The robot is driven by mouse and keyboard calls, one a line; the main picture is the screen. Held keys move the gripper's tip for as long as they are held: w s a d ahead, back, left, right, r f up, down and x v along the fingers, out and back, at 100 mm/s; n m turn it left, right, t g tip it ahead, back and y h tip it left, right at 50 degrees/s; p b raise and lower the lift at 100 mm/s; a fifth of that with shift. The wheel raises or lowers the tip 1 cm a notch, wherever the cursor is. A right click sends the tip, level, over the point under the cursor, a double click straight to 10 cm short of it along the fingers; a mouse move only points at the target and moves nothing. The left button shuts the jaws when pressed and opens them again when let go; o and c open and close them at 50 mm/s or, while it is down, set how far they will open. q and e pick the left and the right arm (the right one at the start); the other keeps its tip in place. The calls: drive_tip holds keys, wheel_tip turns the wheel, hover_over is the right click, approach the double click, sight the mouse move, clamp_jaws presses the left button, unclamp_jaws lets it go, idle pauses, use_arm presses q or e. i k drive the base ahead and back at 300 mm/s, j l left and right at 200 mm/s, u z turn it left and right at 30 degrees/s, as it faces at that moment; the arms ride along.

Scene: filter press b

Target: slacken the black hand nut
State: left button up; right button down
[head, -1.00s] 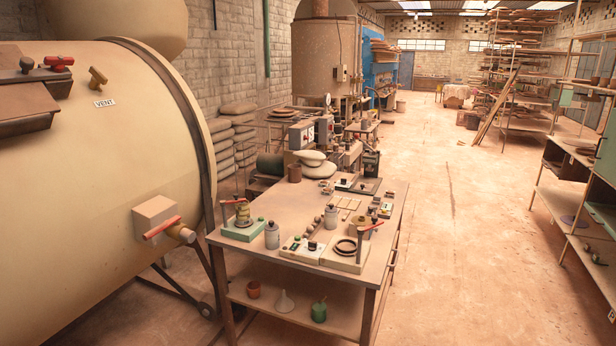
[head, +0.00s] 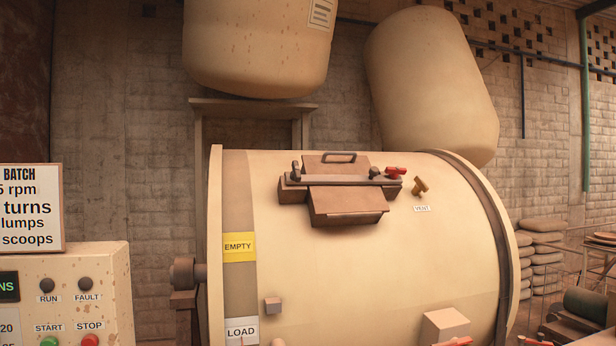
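A large cream drum (head: 370,270) lies on its side in the middle of the head view. On its upper face is a brown hatch (head: 347,201) with a bar across it and a loop handle at the back. A dark upright knob (head: 296,170) stands at the bar's left end, and another dark knob (head: 374,173) stands near its right end beside a red handle (head: 396,172). Either knob could be the black hand nut; I cannot tell which from here, nor how tight they are. Neither of my grippers is in view.
A brass-coloured vent handle (head: 420,186) sits right of the hatch. A control box (head: 70,290) with buttons and a sign (head: 32,208) stand at the left. A pale block (head: 444,325) juts from the drum's lower front. Stacked sacks (head: 541,250) lie behind at right.

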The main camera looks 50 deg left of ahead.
sight(295, 175)
drive_tip(key=u, duration=1.5)
